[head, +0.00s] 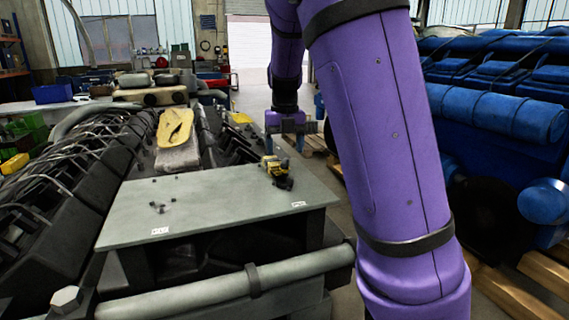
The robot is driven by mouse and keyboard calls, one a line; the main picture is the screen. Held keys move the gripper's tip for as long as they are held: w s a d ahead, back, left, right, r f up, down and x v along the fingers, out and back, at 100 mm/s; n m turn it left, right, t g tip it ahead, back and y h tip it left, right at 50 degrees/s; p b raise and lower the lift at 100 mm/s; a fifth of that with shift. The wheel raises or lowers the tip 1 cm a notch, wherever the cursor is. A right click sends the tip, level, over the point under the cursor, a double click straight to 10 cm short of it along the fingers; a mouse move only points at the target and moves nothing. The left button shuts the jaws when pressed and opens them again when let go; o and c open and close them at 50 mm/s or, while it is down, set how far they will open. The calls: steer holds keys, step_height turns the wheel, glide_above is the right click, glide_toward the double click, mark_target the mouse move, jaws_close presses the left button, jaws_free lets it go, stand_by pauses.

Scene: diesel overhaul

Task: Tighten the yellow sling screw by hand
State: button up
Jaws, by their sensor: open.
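A small yellow and black item (273,167) sits on the right part of a grey-green plate (215,205). It is too small to tell whether it is the sling screw. A long yellow piece (175,127), possibly a sling, lies on a pale pad on top of the dark engine, farther back. No screw can be made out on it. My gripper (284,148) points down with its two fingers apart and nothing seen between them. In the picture it is just above and right of the yellow and black item; how far apart they are in depth I cannot tell.
A thick grey pipe (225,290) runs along the front. A blue-covered engine (500,110) stands at the right, with wooden pallets (515,298) below.

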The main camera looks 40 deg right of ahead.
steer(key=shift+r+n, duration=0.1)
steer(key=shift+n, duration=0.3)
steer(key=shift+d+f, duration=0.1)
steer(key=shift+f, duration=0.1)
steer(key=shift+n, duration=0.3)
steer(key=shift+r+n, duration=0.2)
steer(key=shift+n, duration=0.7)
